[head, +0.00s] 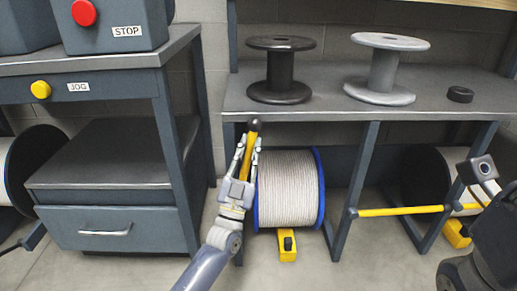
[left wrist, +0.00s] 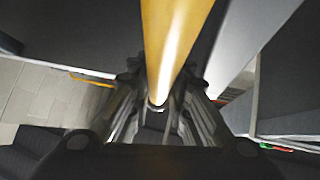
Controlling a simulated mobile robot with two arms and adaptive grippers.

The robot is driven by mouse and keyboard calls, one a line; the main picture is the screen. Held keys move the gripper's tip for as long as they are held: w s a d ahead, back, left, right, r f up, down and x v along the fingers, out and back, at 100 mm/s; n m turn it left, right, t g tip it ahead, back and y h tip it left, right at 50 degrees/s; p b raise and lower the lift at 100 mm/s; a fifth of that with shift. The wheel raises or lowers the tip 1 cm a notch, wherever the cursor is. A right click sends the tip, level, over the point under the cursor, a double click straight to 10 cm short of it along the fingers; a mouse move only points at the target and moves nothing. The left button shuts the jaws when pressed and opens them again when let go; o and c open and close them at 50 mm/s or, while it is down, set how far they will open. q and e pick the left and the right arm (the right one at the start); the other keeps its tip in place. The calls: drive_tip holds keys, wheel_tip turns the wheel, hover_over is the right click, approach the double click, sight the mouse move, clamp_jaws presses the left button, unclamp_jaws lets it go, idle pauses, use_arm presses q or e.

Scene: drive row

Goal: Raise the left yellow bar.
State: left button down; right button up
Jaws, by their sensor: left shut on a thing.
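The left yellow bar (head: 250,146) stands nearly upright in the head view, with a black tip at its top end. It is in front of the left edge of the cable reel (head: 288,188). My left gripper (head: 247,158) is shut on the bar, one finger on each side of it. In the left wrist view the bar (left wrist: 168,45) runs from the top edge down between the fingers. The bar's lower end is hidden by my gripper. My right gripper cannot be made out; only dark parts of my right arm show at the lower right.
A second yellow bar (head: 400,211) lies level across the right bay. A dark spool (head: 280,70) and a grey spool (head: 384,70) stand on the bench (head: 330,98). A yellow block (head: 288,246) sits on the floor below the reel. A drawer cabinet (head: 120,228) stands left.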

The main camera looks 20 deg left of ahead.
sight(243, 176)
use_arm(q)
drive_tip(key=shift+a, duration=0.15)
drive_tip(key=shift+f, duration=0.1)
drive_tip(key=c, duration=1.5)
unclamp_jaws()
drive_tip(key=shift+s, duration=0.1)
drive_tip(key=shift+v, duration=3.95)
drive_tip(key=shift+s, duration=0.1)
